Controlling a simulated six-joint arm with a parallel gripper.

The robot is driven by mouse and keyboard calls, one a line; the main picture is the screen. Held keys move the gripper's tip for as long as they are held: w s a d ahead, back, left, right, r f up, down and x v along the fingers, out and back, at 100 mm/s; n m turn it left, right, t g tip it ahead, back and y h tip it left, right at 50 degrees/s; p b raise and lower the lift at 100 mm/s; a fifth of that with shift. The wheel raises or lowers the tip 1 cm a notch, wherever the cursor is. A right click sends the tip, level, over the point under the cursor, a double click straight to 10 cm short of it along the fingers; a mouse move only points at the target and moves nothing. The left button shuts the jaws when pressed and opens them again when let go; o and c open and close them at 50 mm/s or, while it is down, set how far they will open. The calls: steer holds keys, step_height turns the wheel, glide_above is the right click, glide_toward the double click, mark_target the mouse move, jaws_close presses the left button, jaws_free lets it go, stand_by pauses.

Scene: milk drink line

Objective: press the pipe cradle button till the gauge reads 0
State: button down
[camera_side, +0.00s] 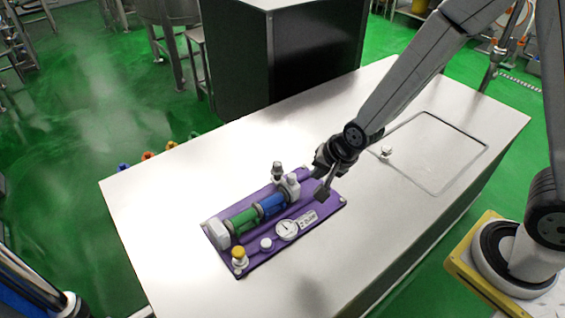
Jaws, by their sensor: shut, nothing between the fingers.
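A purple base plate (257,263) lies on the white counter. It carries a pipe with a green section (243,221) and a blue section (273,204) held between white end blocks. A round white gauge (287,229) sits in front of the pipe; its reading is too small to tell. A yellow-topped button (239,253) stands at the plate's near left corner, and a white knob (266,243) is between it and the gauge. My gripper (322,194) is shut and empty, above the plate's right end, to the right of the gauge and apart from the yellow button.
The white counter (175,200) is clear around the plate. A recessed panel (440,150) with a small knob (386,152) is at the right. A dark cabinet (285,60) stands behind the counter.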

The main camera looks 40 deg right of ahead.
steer(key=w+a+f+m+t, duration=0.1)
steer(key=w+a+f+m, duration=0.2)
steer(key=a+f+m, duration=0.25)
steer(key=m+t+y, duration=0.1)
steer(key=m+t, duration=0.2)
steer(key=m, duration=0.6)
glide_above(269, 244)
step_height(269, 244, down, 6)
steer(key=shift+f, duration=0.1)
steer(key=shift+f, duration=4.3)
steer(key=shift+f, duration=0.9)
steer(key=shift+r, duration=0.9)
